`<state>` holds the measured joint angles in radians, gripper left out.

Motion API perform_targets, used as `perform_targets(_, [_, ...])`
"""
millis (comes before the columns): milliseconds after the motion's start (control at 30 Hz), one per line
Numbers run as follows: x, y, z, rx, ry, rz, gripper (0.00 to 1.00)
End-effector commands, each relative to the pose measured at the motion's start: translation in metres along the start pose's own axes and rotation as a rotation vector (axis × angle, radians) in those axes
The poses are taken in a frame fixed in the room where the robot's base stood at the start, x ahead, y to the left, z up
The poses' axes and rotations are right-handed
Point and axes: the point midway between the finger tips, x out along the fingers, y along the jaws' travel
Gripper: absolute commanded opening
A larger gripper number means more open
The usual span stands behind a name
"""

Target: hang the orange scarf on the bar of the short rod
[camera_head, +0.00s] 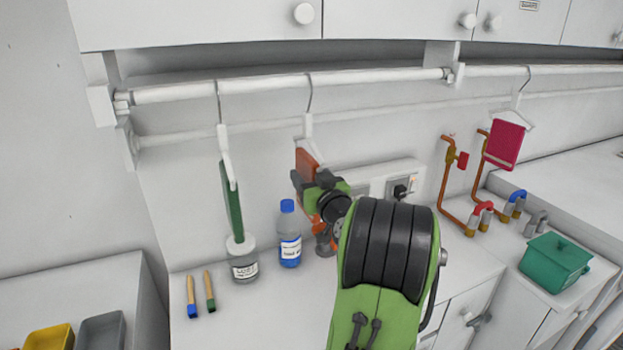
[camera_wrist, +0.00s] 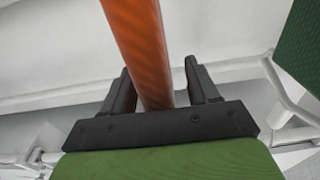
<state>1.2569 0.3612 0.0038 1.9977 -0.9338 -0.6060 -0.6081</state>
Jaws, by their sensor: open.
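The orange scarf (camera_head: 307,161) hangs from a white hanger (camera_head: 308,125) on the left rod (camera_head: 270,84) in the head view, partly hidden behind my gripper (camera_head: 305,187). In the wrist view the scarf (camera_wrist: 137,35) runs as a long strip down between the two black fingers of my gripper (camera_wrist: 160,68). The fingers are apart, with a visible gap on each side of the strip. A second rod (camera_head: 560,70) continues to the right and leaves the picture, so I cannot tell which rod is shorter.
A green scarf (camera_head: 231,205) hangs left of the orange one and shows at the wrist view's right edge (camera_wrist: 303,45). A crimson cloth (camera_head: 503,146) hangs on the right rod. Below stand a blue-capped bottle (camera_head: 290,235), a jar (camera_head: 243,264), copper pipes (camera_head: 446,185) and a teal pot (camera_head: 555,262).

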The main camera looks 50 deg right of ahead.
Motion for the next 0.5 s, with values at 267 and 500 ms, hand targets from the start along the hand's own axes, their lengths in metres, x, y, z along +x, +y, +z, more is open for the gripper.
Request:
perform_targets(267, [-0.049, 0.002, 0.005, -0.002, 0.001, 0.007, 0.59])
perform_targets(500, [-0.117, 0.001, 0.005, -0.002, 0.002, 0.007, 0.59])
